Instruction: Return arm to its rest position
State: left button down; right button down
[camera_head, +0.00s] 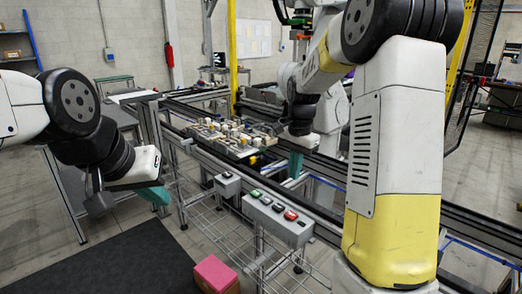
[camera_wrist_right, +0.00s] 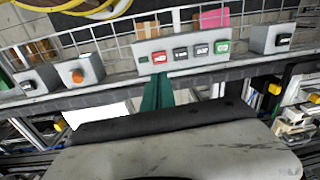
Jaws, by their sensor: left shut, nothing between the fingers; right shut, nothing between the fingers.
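My left arm comes in from the left edge in the head view. Its left gripper (camera_head: 157,197) has teal fingers that are shut and empty, pointing down over the floor beside the conveyor frame. My right arm fills the right of the head view. Its right gripper (camera_head: 295,164) has teal fingers that point down near the conveyor rail, right of the pallet with fixtures (camera_head: 236,150). In the right wrist view, the right gripper (camera_wrist_right: 158,93) is shut with nothing between its fingers, and the button panel shows beyond it.
The grey panel (camera_head: 278,217) with red, green and black buttons sits on the conveyor's near side. A smaller switch box (camera_head: 227,185) is left of it. A pink-topped box (camera_head: 215,274) stands by a dark mat (camera_head: 120,262). A yellow post (camera_head: 232,50) rises behind the conveyor.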

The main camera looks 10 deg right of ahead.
jog(key=s+a+r+n+t, duration=0.1)
jog(key=s+r+n+t, duration=0.1)
jog(key=s, duration=0.5)
jog(key=s+a+r+n+t+y, duration=0.1)
jog(key=s+r+n, duration=0.3)
jog(key=s, duration=0.4)
jog(key=s+a+r+n+t+y, duration=0.1)
jog(key=s+r+n, duration=0.3)
jog(key=s, duration=0.4)
jog(key=shift+s+a+t, duration=0.25)
jog(key=shift+a+t, duration=0.1)
jog(key=shift+t, duration=0.45)
